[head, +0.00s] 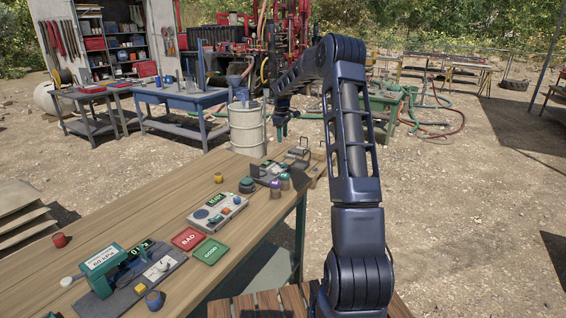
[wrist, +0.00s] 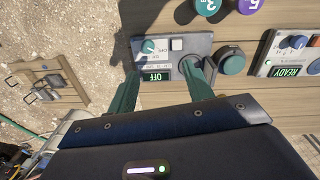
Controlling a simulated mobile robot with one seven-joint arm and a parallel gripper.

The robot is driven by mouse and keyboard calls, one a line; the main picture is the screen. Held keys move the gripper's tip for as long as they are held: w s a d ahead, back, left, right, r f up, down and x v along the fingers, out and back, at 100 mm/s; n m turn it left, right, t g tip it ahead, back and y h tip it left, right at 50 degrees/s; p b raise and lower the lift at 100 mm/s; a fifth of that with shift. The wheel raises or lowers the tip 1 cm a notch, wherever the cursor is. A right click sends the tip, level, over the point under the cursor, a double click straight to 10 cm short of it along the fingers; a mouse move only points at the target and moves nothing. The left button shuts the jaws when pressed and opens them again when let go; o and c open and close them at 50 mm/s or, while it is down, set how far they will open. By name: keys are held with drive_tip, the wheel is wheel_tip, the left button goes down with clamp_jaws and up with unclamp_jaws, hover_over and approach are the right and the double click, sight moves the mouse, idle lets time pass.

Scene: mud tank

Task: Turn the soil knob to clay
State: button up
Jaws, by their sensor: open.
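My gripper (wrist: 162,70) is open and empty, its two teal fingers pointing down over a grey device (wrist: 205,44) with an OFF display. In the head view my gripper (head: 282,130) hangs above the far end of the wooden table. A second panel (head: 217,214) has a READY display and a blue knob (wrist: 297,41). I cannot read a soil or clay label on any knob.
Red BAD and green GOOD pads (head: 210,251) lie on the table (head: 160,205). A green 60 kPa device (head: 103,270) stands at the near left. Purple and teal capped jars (wrist: 207,5) stand near the OFF device. A white drum (head: 247,130) stands beyond the table.

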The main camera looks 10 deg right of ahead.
approach(283, 163)
drive_tip(key=shift+n, duration=0.4)
wheel_tip(283, 163, down, 8)
drive_tip(key=shift+w+d+f, duration=0.1)
drive_tip(key=shift+d+f, duration=0.05)
drive_tip(key=shift+f, duration=0.1)
drive_tip(key=c, duration=1)
